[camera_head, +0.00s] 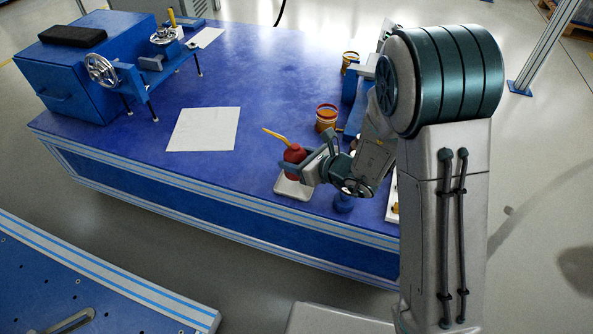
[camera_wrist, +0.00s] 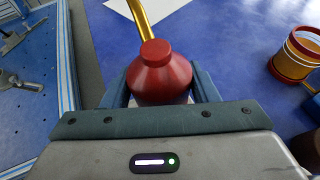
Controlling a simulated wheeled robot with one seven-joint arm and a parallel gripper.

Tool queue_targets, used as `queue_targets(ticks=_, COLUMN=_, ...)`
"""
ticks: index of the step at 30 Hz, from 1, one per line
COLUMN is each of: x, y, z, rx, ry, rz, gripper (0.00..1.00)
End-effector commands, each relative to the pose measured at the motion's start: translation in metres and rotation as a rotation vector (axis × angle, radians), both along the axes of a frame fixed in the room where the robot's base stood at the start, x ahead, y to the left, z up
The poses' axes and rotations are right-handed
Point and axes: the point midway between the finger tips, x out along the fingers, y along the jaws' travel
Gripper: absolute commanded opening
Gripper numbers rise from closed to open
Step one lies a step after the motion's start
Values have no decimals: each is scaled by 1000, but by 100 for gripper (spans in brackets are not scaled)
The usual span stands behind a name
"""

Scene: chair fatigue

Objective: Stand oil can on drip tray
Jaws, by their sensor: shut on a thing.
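The red oil can (camera_head: 294,154) with a yellow spout is upright near the front edge of the blue table. It also shows in the wrist view (camera_wrist: 160,75), between my two fingers. My gripper (camera_head: 297,168) is shut on the can's body. The pale drip tray (camera_head: 293,190) lies on the table directly below the can. I cannot tell whether the can's base touches the tray, as the gripper and can cover that part.
A white sheet (camera_head: 203,129) lies left of the can. An orange-banded tin (camera_head: 326,117) stands behind it. A blue cabinet (camera_head: 66,75) and a fixture with a handwheel (camera_head: 101,70) stand at the far left.

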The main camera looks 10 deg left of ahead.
Motion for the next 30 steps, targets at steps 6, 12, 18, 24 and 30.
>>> queue_targets(ticks=6, x=-1, y=0, z=-22, rx=1, ry=0, rz=1, gripper=17)
queue_targets(ticks=12, x=-1, y=0, z=-37, rx=2, ry=-3, rz=0, gripper=17)
queue_targets(ticks=18, x=-1, y=0, z=-35, rx=2, ry=-3, rz=0, gripper=17)
queue_targets(ticks=24, x=-1, y=0, z=-41, rx=0, ry=-1, rz=0, gripper=57)
queue_targets(ticks=30, x=-1, y=0, z=-40, rx=0, ry=-1, rz=0, gripper=76)
